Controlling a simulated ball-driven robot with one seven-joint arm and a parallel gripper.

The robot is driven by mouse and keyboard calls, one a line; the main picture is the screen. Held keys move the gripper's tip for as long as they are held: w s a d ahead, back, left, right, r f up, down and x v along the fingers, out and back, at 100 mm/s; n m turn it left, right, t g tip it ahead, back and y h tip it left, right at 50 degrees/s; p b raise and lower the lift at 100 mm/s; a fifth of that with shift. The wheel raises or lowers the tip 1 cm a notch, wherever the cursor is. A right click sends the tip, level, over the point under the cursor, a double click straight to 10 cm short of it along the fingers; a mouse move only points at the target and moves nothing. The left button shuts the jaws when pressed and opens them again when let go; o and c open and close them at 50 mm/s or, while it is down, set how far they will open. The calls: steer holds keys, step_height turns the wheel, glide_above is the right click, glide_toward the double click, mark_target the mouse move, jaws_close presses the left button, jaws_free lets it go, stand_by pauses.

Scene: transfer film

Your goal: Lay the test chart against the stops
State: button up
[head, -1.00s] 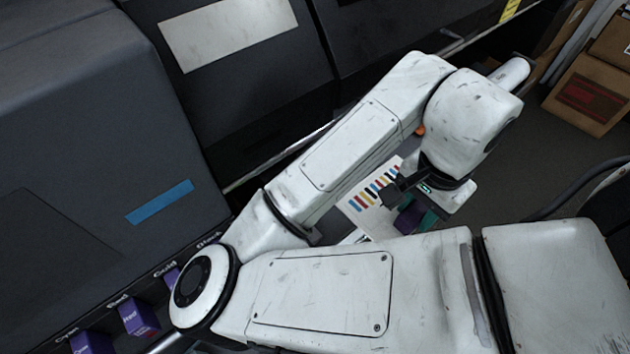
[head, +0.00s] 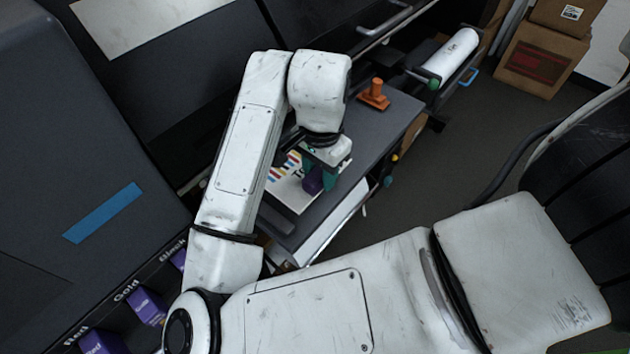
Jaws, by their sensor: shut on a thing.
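The test chart (head: 297,198) is a white sheet with a row of coloured bars and some dark lettering. It shows at the dark table, partly covered by my arm and gripper. The block appears to belong to the chart, but the join is hidden. I cannot tell whether the chart touches the table or is slightly above it. No stops can be clearly made out.
The dark table (head: 385,120) has free room beyond my gripper. An orange handled object (head: 374,94) stands near its far end. A white roll (head: 452,56) lies beyond. Dark machine housing is on the left, with purple cartridges (head: 147,306) below. A cardboard box (head: 538,65) is at upper right.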

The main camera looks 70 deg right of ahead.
steer(key=shift+w+f, duration=0.3)
steer(key=shift+f, duration=0.05)
steer(key=shift+w+d+f, duration=0.1)
steer(key=shift+w+f, duration=0.05)
steer(key=shift+f, duration=0.75)
steer(key=shift+w+f, duration=0.1)
steer(key=shift+f, duration=0.8)
steer(key=shift+f, duration=0.1)
steer(key=shift+f, duration=0.15)
steer(key=o, duration=1.1)
steer(key=shift+c, duration=0.2)
step_height(320, 180, up, 12)
steer(key=shift+r+p, duration=0.25)
steer(key=shift+p, duration=0.2)
